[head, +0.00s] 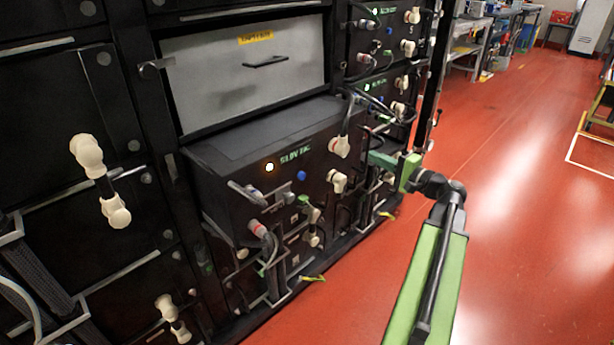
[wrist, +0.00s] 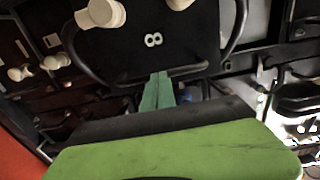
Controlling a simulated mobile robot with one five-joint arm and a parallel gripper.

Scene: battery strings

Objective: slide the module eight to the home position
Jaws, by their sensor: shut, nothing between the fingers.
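Module eight is the dark box (head: 262,138) that juts out of the rack below a grey panel in the head view. Its front has a lit amber lamp, a blue button and cream connectors. In the wrist view its dark face (wrist: 190,45) bears a white "8", with black curved handles at both sides and cream plugs above. My gripper (head: 374,158) is at the right end of this front in the head view. In the wrist view its green fingers (wrist: 157,90) are together and empty, below the "8". Whether the tips touch the face I cannot tell.
The grey panel (head: 245,75) with a yellow label is above the module. Other modules with cables and cream connectors (head: 88,155) surround it. A black upright post (head: 432,70) stands at the rack's right edge.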

